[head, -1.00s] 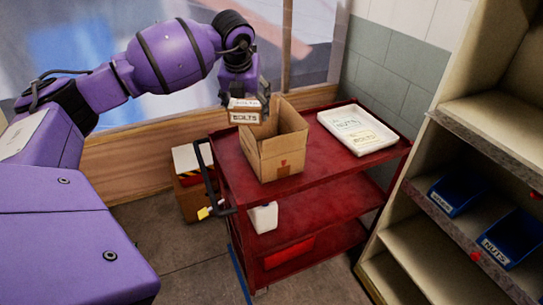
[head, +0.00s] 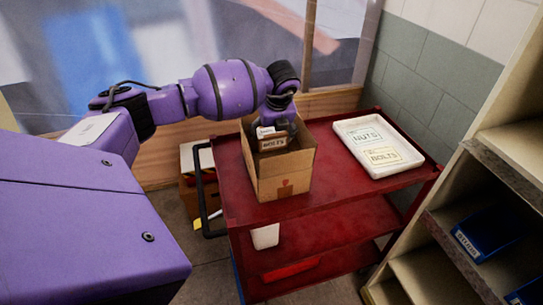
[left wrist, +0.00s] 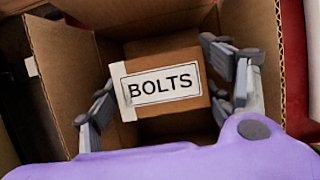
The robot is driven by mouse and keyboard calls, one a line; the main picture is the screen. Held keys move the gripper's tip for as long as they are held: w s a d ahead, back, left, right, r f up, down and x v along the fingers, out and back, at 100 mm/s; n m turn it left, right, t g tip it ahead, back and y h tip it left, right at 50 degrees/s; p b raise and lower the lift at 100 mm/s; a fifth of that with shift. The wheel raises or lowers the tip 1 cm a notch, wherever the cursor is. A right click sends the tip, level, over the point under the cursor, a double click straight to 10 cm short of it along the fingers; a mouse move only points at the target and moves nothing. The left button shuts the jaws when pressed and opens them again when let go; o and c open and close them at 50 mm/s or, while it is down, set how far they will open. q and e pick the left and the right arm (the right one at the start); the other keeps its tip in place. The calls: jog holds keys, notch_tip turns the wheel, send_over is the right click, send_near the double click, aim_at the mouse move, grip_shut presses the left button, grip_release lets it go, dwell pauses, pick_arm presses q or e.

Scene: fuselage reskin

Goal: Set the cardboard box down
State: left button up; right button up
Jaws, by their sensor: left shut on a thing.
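A small brown cardboard box with a white BOLTS label (left wrist: 163,86) is between the fingers of my left gripper (left wrist: 165,92) in the left wrist view. My left gripper is shut on it. In the head view, the small box (head: 274,145) is inside the open top of a larger open cardboard carton (head: 285,184), with my left gripper (head: 275,132) over it. The carton stands on the top shelf of a red cart (head: 340,192). Whether the small box touches the carton's floor cannot be told. My right gripper is not in view.
A white tray (head: 420,170) with NUTS and BOLTS labels lies on the cart's right side. A beige shelf unit with blue bins (head: 487,236) stands at the right. A black-handled cart edge (head: 203,200) is at the left, near a box on the floor (head: 190,198).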

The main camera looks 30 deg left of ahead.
aim_at(275, 143)
pick_arm(q)
notch_tip(275, 143, down, 6)
jog(key=shift+w+r, duration=0.15)
jog(key=shift+r, duration=0.1)
jog(key=shift+f, duration=2)
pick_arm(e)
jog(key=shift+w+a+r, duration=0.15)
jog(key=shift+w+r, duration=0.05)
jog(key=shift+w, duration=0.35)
pick_arm(q)
jog(key=o, duration=1.2)
jog(key=shift+f, duration=0.15)
jog(key=shift+o, duration=0.5)
jog(key=shift+r, duration=0.2)
jog(key=v, duration=1.2)
jog(key=shift+f, duration=0.1)
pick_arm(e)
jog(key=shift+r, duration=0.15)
